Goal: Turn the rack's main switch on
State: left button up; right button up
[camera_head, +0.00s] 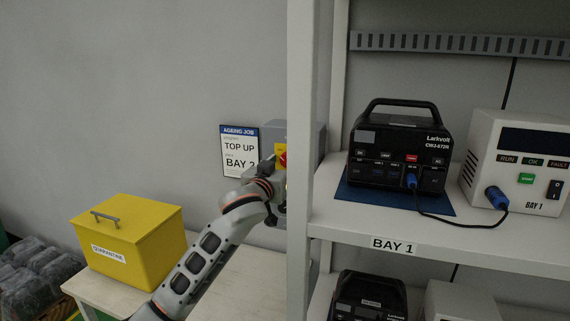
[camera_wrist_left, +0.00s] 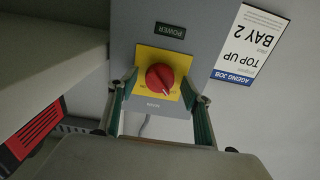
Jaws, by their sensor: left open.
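The main switch is a red rotary knob (camera_wrist_left: 160,77) on a yellow plate (camera_wrist_left: 178,62), fixed to a grey box (camera_wrist_left: 205,25) labelled POWER. The wrist view shows it upside down. In the head view the knob (camera_head: 283,159) shows partly, beside the rack's white post. My left gripper (camera_wrist_left: 160,88) is open, with one finger on each side of the knob. I cannot tell whether the fingers touch it. A pale mark shows on the knob, but the plate's position words are too small to read. In the head view my left gripper's fingertips are hidden. My right gripper is not in view.
The rack post (camera_head: 302,150) stands close right of my left arm. The BAY 1 shelf (camera_head: 350,226) holds a black power unit (camera_head: 399,145) cabled to a white tester (camera_head: 520,160). A job card (camera_head: 240,150) hangs left of the switch. A yellow quarantine box (camera_head: 130,240) sits on a table.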

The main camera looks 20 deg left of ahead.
pick_arm(q)
jog(key=c, duration=1.1)
jog(key=m, duration=0.4)
jog(key=shift+m, duration=0.4)
jog(key=m, duration=0.4)
jog(key=shift+m, duration=0.3)
jog(key=m, duration=0.4)
jog(key=shift+m, duration=2.3)
